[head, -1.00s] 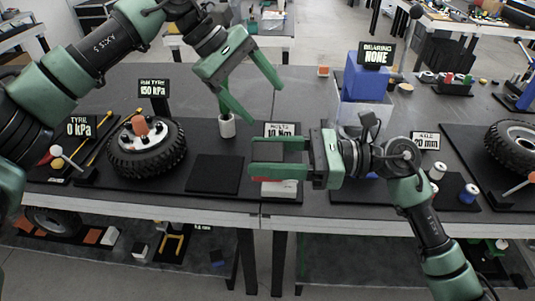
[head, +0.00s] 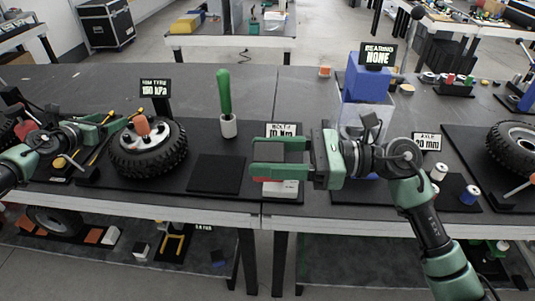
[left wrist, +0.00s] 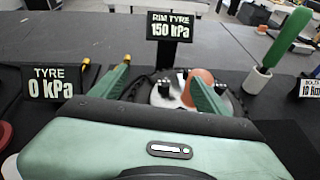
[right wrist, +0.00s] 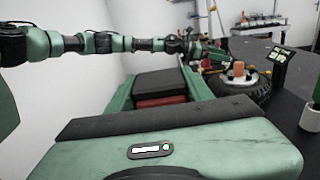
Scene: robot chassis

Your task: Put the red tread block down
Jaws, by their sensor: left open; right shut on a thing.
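The red tread block (right wrist: 160,101) shows in the right wrist view as a red band under a dark top, between my right gripper's fingers (right wrist: 160,85). My right gripper (head: 253,160) is shut on it, above the front middle of the table in the head view. My left gripper (head: 108,140) is open and empty, low over the table's left side beside the rim tyre (head: 125,165).
A bare black pad (head: 215,174) lies between the tyre and my right gripper. A green handle (head: 224,92) stands upright in a white cup (head: 228,126) behind it. A blue bin (head: 368,80) stands behind my right gripper. Another tyre (head: 515,145) is at the right.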

